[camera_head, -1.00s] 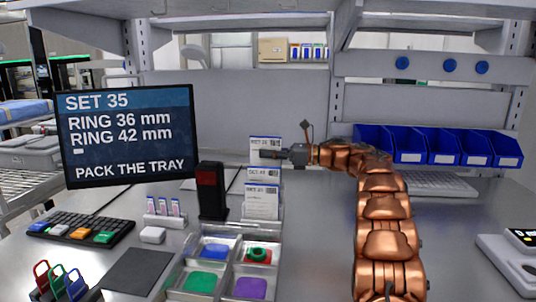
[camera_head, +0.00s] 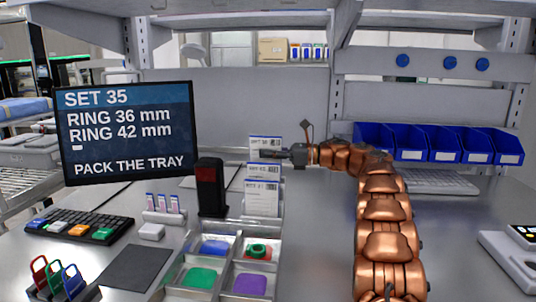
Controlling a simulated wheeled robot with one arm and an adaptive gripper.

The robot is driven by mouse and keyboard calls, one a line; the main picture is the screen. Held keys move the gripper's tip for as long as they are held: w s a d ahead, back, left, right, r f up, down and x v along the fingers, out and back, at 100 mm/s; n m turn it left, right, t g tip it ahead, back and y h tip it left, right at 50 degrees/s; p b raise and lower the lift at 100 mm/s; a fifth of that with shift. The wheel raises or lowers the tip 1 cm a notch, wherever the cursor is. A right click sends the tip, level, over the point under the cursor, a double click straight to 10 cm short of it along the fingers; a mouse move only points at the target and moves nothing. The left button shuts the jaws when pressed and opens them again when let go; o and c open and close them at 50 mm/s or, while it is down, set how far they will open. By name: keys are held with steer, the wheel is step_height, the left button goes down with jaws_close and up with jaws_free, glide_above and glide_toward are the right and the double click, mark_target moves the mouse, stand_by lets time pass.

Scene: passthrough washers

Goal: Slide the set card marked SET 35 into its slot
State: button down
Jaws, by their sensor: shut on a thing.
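My gripper (camera_head: 290,153) is at the end of my copper-coloured arm, right of the card rack. It is shut on the right edge of the rearmost white card (camera_head: 264,143), which has a blue top band. The card's print is too small to read for sure. Other cards stand upright in front of it, the nearest a white card (camera_head: 262,196). The slot itself is hidden behind the cards. The monitor (camera_head: 125,132) reads SET 35, RING 36 mm, RING 42 mm, PACK THE TRAY.
A compartment tray (camera_head: 222,262) with blue, green, purple and red pieces stands in front of the cards. A black post with a red panel (camera_head: 209,187) is just left of them. Blue bins (camera_head: 410,143) line the back right. The table right of my arm has free room.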

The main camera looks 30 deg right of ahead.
mark_target(268, 142)
steer(key=shift+s+a+f+b, duration=0.15)
steer(key=shift+f+b, duration=0.55)
steer(key=shift+b, duration=0.25)
steer(key=shift+s+a+b, duration=0.2)
steer(key=shift+b, duration=0.2)
steer(key=shift+f, duration=0.2)
steer(key=shift+r, duration=0.1)
steer(key=shift+r+p, duration=0.85)
steer(key=shift+r, duration=1.55)
steer(key=shift+w+d+r, duration=0.1)
